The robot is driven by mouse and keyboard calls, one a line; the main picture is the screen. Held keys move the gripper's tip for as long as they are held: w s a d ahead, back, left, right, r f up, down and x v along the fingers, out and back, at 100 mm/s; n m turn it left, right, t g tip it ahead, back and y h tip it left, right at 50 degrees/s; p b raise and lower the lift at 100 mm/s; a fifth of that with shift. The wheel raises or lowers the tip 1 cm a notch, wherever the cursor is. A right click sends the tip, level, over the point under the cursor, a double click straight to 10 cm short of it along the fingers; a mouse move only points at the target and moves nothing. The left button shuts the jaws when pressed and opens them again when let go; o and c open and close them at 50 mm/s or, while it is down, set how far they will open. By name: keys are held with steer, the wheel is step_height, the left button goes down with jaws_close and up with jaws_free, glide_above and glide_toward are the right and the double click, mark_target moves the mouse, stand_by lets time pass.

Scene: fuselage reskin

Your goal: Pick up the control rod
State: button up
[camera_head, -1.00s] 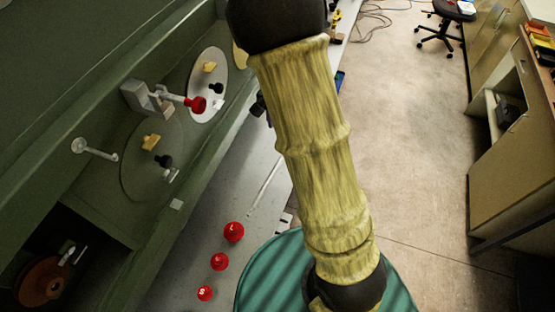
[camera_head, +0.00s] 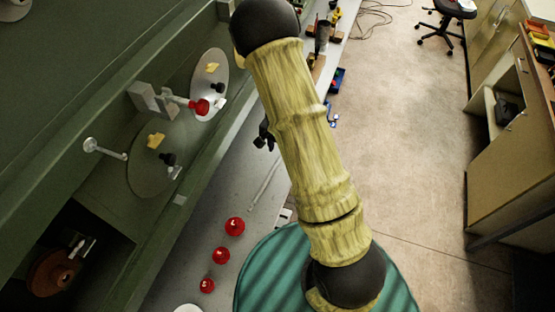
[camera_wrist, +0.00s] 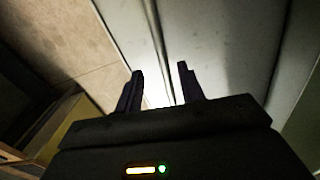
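A thin pale grey rod, which looks like the control rod (camera_head: 264,184), lies on the grey bench left of my arm in the head view. Its upper end comes close to my arm's outline. My gripper (camera_head: 265,135) shows in the head view as a small dark shape past the arm, above the rod's upper end; most of it is hidden. In the wrist view my gripper (camera_wrist: 160,70) has its two dark fingers apart with nothing held between them.
Several red knobs (camera_head: 221,255) stand on the bench (camera_head: 190,235) near its front. The green fuselage wall (camera_head: 110,75) with discs and a red-ended fitting (camera_head: 199,106) rises at left. Tools and a blue tray (camera_head: 337,78) lie farther back. Floor at right is open.

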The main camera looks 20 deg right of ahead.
steer(key=shift+f, duration=0.2)
steer(key=shift+a+f+p, duration=0.2)
steer(key=shift+f+p, duration=0.95)
steer(key=shift+f, duration=1.35)
steer(key=shift+w, duration=0.1)
jaws_close()
steer(key=shift+d, duration=0.1)
